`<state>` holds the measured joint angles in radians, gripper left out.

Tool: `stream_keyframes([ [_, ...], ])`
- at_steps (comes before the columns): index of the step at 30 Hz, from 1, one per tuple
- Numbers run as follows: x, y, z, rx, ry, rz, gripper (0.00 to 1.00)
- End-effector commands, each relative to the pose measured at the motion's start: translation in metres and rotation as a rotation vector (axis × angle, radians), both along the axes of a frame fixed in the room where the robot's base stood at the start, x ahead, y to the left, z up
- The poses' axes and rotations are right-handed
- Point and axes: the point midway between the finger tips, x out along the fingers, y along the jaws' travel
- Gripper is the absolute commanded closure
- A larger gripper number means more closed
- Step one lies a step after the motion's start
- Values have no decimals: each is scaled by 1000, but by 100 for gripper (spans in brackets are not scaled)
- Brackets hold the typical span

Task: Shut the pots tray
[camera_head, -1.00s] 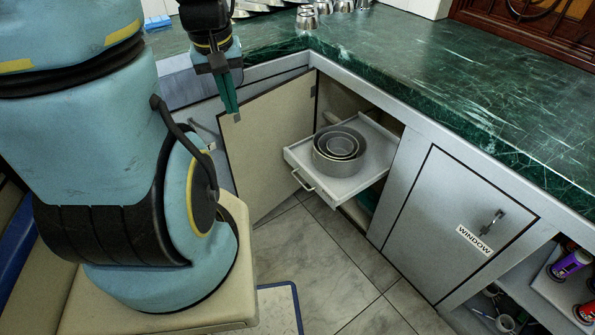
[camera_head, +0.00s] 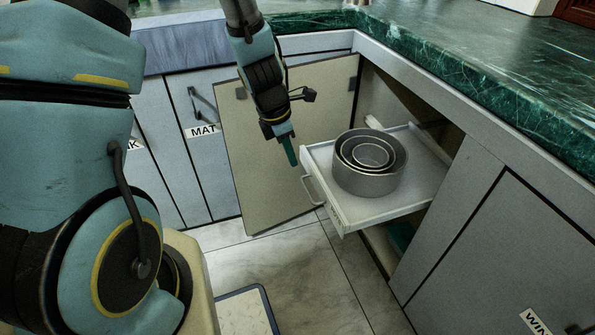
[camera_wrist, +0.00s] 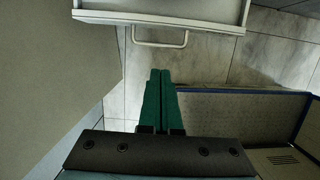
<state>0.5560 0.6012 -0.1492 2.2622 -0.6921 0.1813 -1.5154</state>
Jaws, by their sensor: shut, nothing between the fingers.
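The pots tray (camera_head: 400,208) is a white pull-out tray that sticks out of an open cabinet in the head view. Nested round grey pots (camera_head: 368,163) stand on it. Its front handle (camera_head: 311,190) faces left, and the handle also shows at the top of the wrist view (camera_wrist: 160,42). My gripper (camera_head: 292,158) has green fingers and points down, just left of the tray's front. In the wrist view my gripper (camera_wrist: 160,76) has its fingers together and empty, with the tips a little short of the handle and apart from it in the picture.
The open cabinet door (camera_head: 265,150) stands to the left of the tray, behind my gripper. A green counter (camera_head: 470,65) overhangs the cabinets. A closed cabinet (camera_head: 490,240) is at the right. Tiled floor (camera_head: 290,275) is clear in front of the tray.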

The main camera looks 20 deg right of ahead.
Motion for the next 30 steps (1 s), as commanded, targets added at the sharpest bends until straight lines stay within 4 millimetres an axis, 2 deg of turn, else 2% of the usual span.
stream_keyframes([
  [5, -1, -5, -27, 1, 4, -2, 100],
  [15, -2, -22, -95, 1, 3, -4, 100],
  [22, -3, -52, -91, 0, -3, -8, 100],
  [30, -3, -62, -91, 0, -1, -4, 100],
])
